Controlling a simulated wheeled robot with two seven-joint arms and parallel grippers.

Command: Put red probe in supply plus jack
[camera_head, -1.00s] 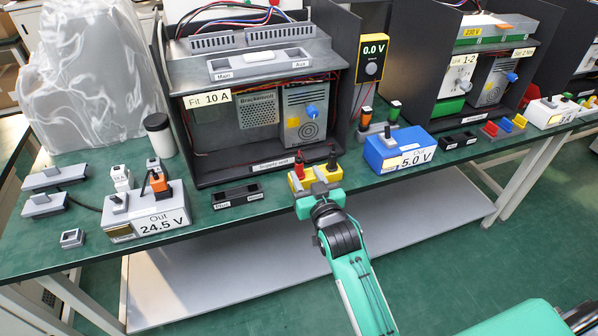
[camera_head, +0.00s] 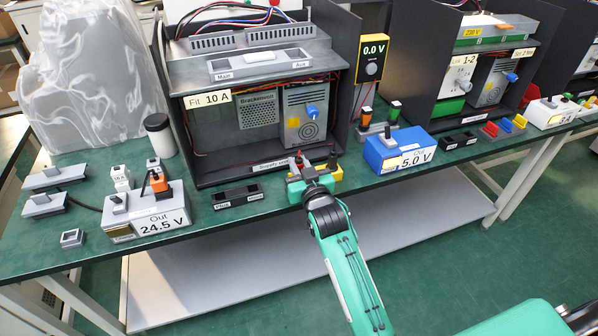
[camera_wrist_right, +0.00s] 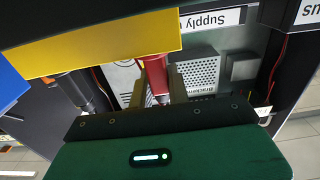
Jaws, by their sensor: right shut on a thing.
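The red probe (camera_head: 299,161) is upright at the left end of the yellow holder (camera_head: 326,176). My right gripper (camera_head: 300,172) is shut on it. In the right wrist view the red probe (camera_wrist_right: 153,75) shows between the two fingers (camera_wrist_right: 156,90), beside the yellow holder (camera_wrist_right: 110,43). Whether its lower end still sits in the holder is hidden. A black probe (camera_head: 332,161) stands at the holder's right end. A black jack block (camera_head: 237,195) with Plus and Minus labels lies left of my right gripper, at the table's front. My left gripper is not in view.
The black supply housing (camera_head: 170,95) stands right behind the probes. A 24.5 V box (camera_head: 150,222) is at the left and a blue 5.0 V box (camera_head: 385,150) at the right. The green table (camera_head: 255,218) has bare room along its front edge.

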